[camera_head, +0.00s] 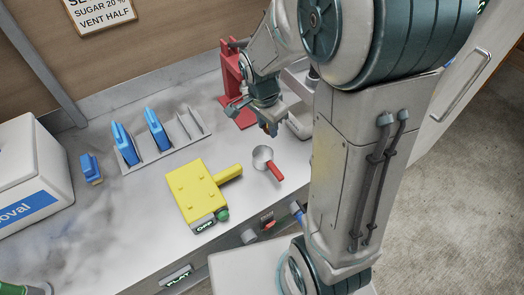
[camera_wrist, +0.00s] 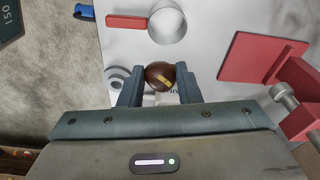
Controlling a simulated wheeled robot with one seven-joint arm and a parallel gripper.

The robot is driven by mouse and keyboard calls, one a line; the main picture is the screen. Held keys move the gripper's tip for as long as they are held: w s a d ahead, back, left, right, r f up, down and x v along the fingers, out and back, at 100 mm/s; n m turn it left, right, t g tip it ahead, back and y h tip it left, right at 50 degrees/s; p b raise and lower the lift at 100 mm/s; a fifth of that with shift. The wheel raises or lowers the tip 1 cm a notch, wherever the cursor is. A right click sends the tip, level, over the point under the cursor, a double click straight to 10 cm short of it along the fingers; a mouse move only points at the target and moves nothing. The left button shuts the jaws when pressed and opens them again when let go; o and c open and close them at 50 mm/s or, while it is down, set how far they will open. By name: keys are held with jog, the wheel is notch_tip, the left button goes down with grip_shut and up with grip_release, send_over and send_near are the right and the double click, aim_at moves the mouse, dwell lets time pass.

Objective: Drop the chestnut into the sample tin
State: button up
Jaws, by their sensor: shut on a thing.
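The brown chestnut (camera_wrist: 160,75), with a tan mark on its face, is between the two fingers of my gripper (camera_wrist: 160,88) in the wrist view. My gripper is shut on it. In the head view my gripper (camera_head: 268,127) is over the worktop, and the chestnut is a small brown spot there. A round, open metal cup with a red handle (camera_head: 276,173), apparently the sample tin, stands on the worktop (camera_head: 262,155), nearer the camera than my gripper. In the wrist view the tin (camera_wrist: 167,22) is beyond the chestnut, apart from it. Its inside looks empty.
A red stand (camera_head: 231,80) is close beside my gripper. A pale device (camera_head: 298,124) is partly hidden behind my arm. A yellow block (camera_head: 195,190) lies left of the tin. Blue tools (camera_head: 155,128) stand in a rack; a white box (camera_head: 30,165) is far left.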

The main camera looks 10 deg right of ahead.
jog(key=shift+s+f+b, duration=0.15)
jog(key=shift+f+b, duration=0.3)
jog(key=shift+f, duration=0.2)
notch_tip(320, 180, down, 4)
jog(key=b, duration=0.3)
jog(key=shift+f, duration=0.25)
jog(key=o, duration=1)
jog(key=shift+o, duration=0.2)
notch_tip(320, 180, up, 14)
jog(key=a, duration=0.1)
jog(key=shift+s+a+b, duration=0.25)
jog(key=shift+s+b, duration=0.15)
